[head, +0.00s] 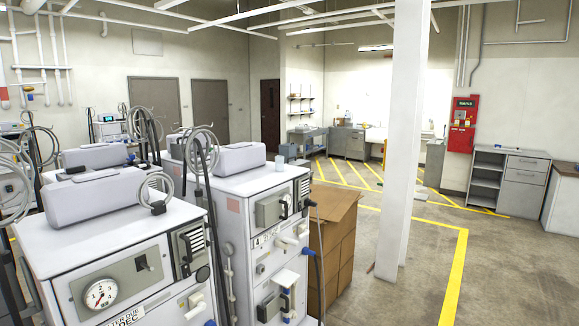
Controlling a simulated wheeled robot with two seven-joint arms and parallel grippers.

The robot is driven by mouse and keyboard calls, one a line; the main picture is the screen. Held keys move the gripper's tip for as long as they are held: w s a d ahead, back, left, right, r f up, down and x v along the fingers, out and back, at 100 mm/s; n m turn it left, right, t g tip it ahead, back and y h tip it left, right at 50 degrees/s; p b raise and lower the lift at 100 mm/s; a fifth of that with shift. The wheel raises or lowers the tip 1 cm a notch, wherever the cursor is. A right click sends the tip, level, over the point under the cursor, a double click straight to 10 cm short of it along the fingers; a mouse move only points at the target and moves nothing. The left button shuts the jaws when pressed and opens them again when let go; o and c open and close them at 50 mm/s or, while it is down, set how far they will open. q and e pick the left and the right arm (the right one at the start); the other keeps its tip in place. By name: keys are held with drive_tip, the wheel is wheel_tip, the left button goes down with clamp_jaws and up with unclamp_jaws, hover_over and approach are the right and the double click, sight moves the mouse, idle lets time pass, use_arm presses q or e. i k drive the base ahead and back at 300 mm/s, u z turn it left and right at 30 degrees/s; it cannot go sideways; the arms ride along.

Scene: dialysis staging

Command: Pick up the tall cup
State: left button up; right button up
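A small pale cup-like object (280,161) stands on the top of the second dialysis machine (245,187), near its back right edge. It is small in the head view, and I cannot tell for sure that it is the tall cup. A light bluish shape (288,151) shows just behind it, too small to make out. Neither of my grippers is in the head view, and no arm shows.
A nearer machine (110,240) with a round gauge fills the lower left. Coiled hoses stand beside the machines. Brown cardboard boxes (334,250) stand right of the second machine, before a white column (404,130). Open floor (510,265) lies to the right.

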sight(280, 159)
drive_tip(key=z, duration=0.55)
drive_tip(key=k, duration=1.3)
drive_tip(key=z, duration=0.75)
drive_tip(key=i, duration=3.15)
drive_tip(key=u, duration=1.55)
drive_tip(key=i, duration=1)
drive_tip(key=u, duration=1.1)
